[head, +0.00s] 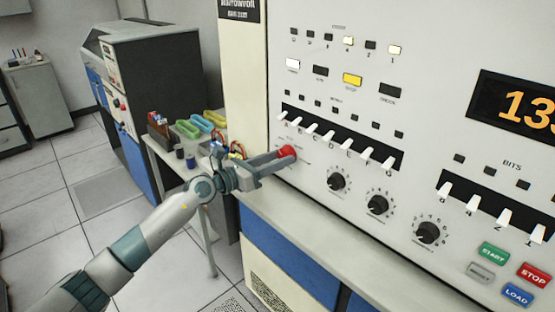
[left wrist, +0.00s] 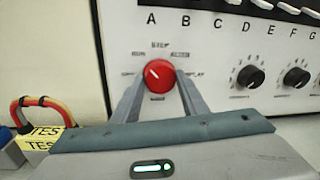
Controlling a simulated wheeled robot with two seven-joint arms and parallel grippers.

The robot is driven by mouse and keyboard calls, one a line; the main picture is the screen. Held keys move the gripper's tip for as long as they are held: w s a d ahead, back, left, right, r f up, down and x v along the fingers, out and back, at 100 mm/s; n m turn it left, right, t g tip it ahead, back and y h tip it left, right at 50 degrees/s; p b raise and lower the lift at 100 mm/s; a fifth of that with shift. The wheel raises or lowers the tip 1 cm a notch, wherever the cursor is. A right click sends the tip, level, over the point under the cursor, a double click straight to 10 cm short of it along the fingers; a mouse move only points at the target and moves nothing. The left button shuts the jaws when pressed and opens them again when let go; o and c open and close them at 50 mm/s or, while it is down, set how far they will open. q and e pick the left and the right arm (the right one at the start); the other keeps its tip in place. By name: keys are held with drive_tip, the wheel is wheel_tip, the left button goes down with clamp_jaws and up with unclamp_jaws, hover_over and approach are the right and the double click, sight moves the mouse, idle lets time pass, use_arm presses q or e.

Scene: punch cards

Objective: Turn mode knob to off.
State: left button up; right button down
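The red mode knob (head: 287,152) is on the white panel, below the left end of the row of white switches. In the left wrist view the knob (left wrist: 159,75) shows a white pointer line angled to the upper left, with small labels around it that are too blurred to read. My left gripper (head: 280,160) reaches the knob from the left. Its two fingers (left wrist: 160,84) stand one on each side of the knob, close against it. Whether both fingers press on it is hard to tell. My right gripper is not in view.
Three black knobs (head: 377,205) sit right of the red knob. White lettered switches (head: 326,135) run above it. Start, stop and load buttons (head: 518,294) are at lower right. A ledge (head: 330,255) juts out below the panel. A small table with coloured trays (head: 186,128) stands left.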

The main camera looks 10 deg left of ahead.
use_arm(q)
drive_tip(key=shift+c, duration=0.7)
drive_tip(key=shift+f+n+t+p, duration=0.1)
drive_tip(key=shift+n+t+p, duration=0.5)
drive_tip(key=shift+n+p, duration=3.15)
drive_tip(key=shift+n+b, duration=0.95)
drive_tip(key=o, duration=1.1)
drive_tip(key=shift+s, duration=0.15)
